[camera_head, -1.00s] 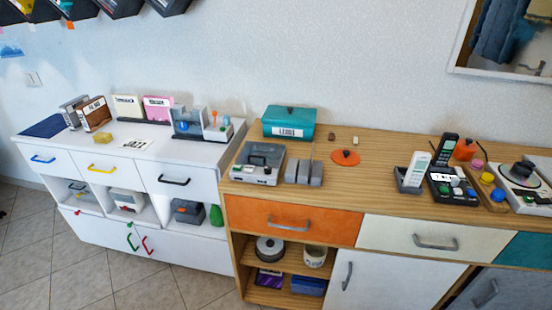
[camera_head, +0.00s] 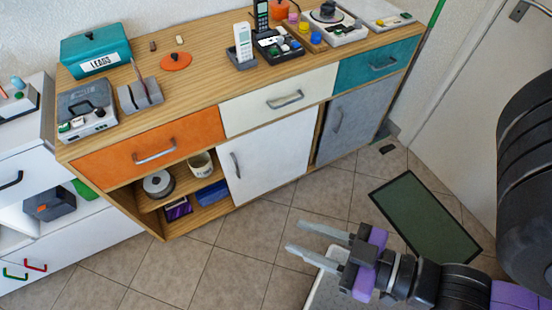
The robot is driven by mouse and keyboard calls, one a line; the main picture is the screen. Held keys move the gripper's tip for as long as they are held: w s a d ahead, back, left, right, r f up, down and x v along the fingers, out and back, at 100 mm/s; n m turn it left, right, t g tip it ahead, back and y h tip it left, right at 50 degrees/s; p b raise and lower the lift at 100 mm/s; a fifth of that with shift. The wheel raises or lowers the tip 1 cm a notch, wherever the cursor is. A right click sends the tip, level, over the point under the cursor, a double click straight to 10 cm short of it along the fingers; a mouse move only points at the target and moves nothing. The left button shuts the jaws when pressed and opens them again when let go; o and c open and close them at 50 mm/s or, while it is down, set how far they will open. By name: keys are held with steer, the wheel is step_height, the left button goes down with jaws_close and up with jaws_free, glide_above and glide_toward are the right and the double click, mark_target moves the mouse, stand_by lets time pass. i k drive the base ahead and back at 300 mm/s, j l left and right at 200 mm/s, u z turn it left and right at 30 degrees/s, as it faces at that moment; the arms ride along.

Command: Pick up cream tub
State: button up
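A cream tub (camera_head: 201,165) stands on the upper level of the open shelf under the orange drawer. It is a small round container, partly shaded by the cabinet. My gripper (camera_head: 296,236) is in the lower middle of the picture, to the right of the tub and in front of the cabinet. Its two grey fingers are apart and nothing shows between them. The gripper is well apart from the tub.
A spool-like disc stack (camera_head: 158,184) stands left of the tub. A blue box (camera_head: 212,193) and a purple box (camera_head: 178,209) lie on the level below. The white door (camera_head: 270,155) is just right of the opening. Tiled floor (camera_head: 225,265) in front looks clear.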

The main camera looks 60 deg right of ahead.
mark_target(201, 164)
steer(key=i+l+u, duration=0.25)
steer(key=i, duration=0.25)
steer(key=i+l+u, duration=0.25)
steer(key=i, duration=0.25)
steer(key=j, duration=0.1)
